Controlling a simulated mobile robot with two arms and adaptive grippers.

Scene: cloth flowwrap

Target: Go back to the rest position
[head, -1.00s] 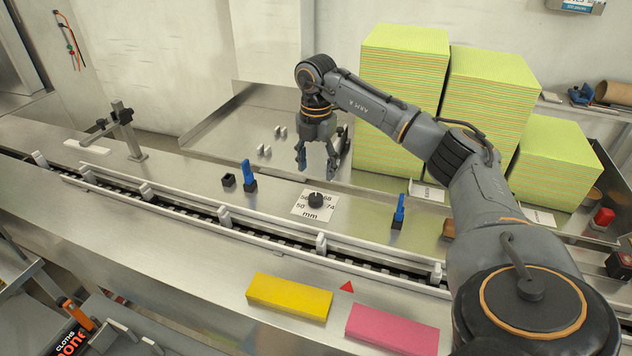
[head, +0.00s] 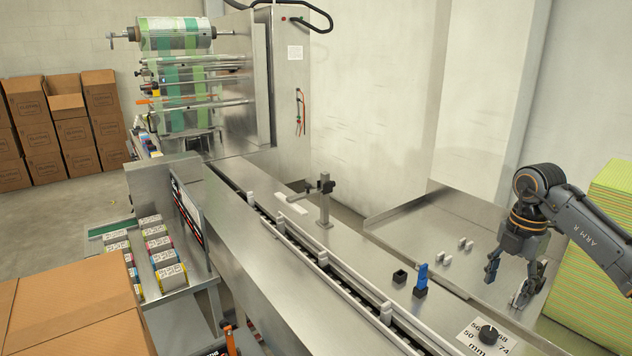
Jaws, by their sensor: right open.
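My right gripper (head: 508,281) is at the right side of the head view, with its fingers pointing down and apart. It is empty and hangs over the metal deck beside the conveyor, behind the black dial (head: 488,335). My right arm comes in from the right edge. My left gripper is not in view.
The conveyor (head: 330,283) runs back to the wrapping machine with its film roll (head: 175,34). A blue-handled piece (head: 421,280) and a sensor post (head: 325,200) stand on the deck. A green stack (head: 600,270) is at right. Cardboard boxes (head: 75,310) stand front left; wrapped packs (head: 166,262) lie on a side table.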

